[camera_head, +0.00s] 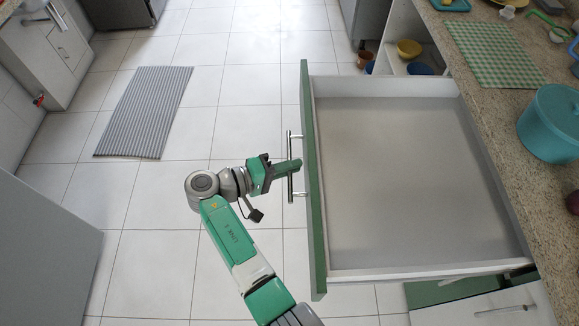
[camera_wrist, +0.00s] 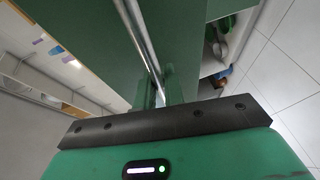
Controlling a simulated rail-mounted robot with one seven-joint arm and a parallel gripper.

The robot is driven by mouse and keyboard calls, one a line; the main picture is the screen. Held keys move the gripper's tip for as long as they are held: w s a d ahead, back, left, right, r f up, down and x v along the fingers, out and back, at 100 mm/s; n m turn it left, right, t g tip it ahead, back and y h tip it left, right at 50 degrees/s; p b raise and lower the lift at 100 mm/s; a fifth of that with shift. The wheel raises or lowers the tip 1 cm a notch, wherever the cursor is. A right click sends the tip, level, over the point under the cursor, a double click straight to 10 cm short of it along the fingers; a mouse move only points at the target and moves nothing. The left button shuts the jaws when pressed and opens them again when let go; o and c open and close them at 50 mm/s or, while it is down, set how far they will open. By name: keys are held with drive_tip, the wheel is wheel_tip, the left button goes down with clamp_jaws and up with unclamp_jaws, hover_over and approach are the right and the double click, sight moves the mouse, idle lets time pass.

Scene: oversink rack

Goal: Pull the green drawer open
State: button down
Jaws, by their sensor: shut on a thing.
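The green drawer (camera_head: 312,200) stands far out from the counter, and its grey inside is bare. Its front panel is green with a metal bar handle (camera_head: 290,150) on the outer face. My gripper (camera_head: 291,168) comes from the left and is shut on the handle near its middle. In the wrist view, the handle (camera_wrist: 138,38) runs down as a shiny bar to my gripper fingers (camera_wrist: 160,95), in front of the green drawer front (camera_wrist: 185,40). The fingertips are partly hidden by the gripper body.
The counter (camera_head: 480,75) on the right holds a teal pot (camera_head: 553,122) and a green checked cloth (camera_head: 492,54). Open shelves with a yellow bowl (camera_head: 408,48) lie beyond the drawer. A striped grey mat (camera_head: 145,110) lies on the tiled floor, which is otherwise mostly clear left of the drawer.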

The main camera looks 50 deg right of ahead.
drive_tip(key=c, duration=1.8)
unclamp_jaws()
drive_tip(key=shift+d, duration=0.1)
drive_tip(key=p+v, duration=0.1)
drive_tip(key=v, duration=0.7)
